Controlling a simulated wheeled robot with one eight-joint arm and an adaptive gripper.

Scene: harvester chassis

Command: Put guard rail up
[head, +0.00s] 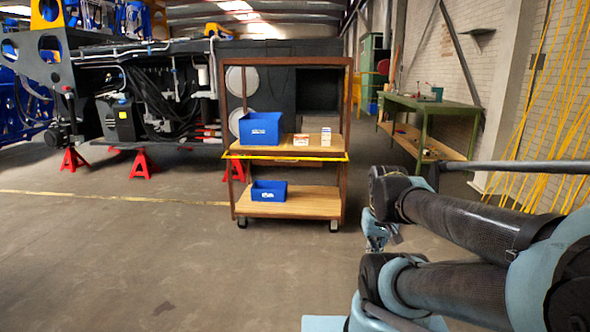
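A yellow rail (287,158) runs level across the front of a brown-framed wheeled cart (346,100), at about the height of its upper wooden shelf. It looks like the guard rail. My gripper (378,240) is right of the cart in the picture, low in front of my folded dark arm. It looks apart from the rail. It is small and partly hidden by the arm, so I cannot tell if its fingers are open or shut.
A green workbench (431,108) stands behind at right. Red jack stands (143,165) support the chassis at left. The floor before the cart is clear.

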